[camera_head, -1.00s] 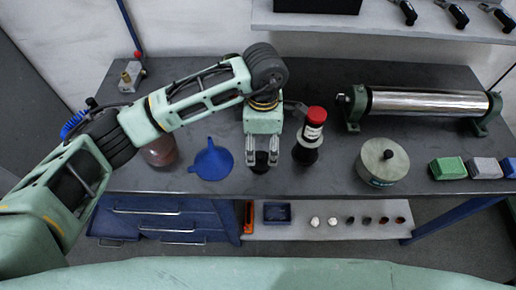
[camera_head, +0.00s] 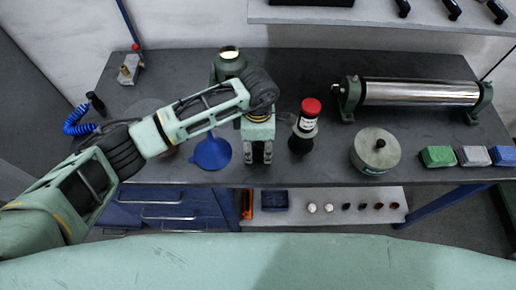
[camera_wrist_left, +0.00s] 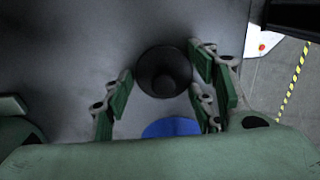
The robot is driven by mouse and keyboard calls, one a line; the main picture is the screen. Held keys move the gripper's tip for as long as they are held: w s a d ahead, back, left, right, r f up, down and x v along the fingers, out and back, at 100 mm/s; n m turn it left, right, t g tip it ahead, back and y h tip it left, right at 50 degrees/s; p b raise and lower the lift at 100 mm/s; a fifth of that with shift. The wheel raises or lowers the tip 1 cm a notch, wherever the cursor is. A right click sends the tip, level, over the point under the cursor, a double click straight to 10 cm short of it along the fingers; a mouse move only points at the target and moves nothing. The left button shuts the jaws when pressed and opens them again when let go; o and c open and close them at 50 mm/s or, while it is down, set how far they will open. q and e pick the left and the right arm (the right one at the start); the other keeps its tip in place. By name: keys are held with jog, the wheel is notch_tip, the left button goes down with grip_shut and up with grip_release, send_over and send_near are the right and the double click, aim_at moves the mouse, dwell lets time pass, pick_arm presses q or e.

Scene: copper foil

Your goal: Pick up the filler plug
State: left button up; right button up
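The filler plug appears as a dark round piece (camera_wrist_left: 164,71) between the fingertips in the left wrist view. In the head view the fingers cover it. My left gripper (camera_head: 258,152) points down low over the bench near its front edge. It also shows in the left wrist view (camera_wrist_left: 165,85), with its green-padded fingers apart on both sides of the plug. I cannot tell whether the pads touch it. A green housing (camera_head: 231,64) with a round bright-lit top stands behind my left arm. My right gripper is not in view.
On the bench (camera_head: 330,167), a blue funnel (camera_head: 211,152) lies left of the gripper and a red-capped dark bottle (camera_head: 307,125) stands close on its right.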

pick_arm(q)
jog(key=c, duration=0.6)
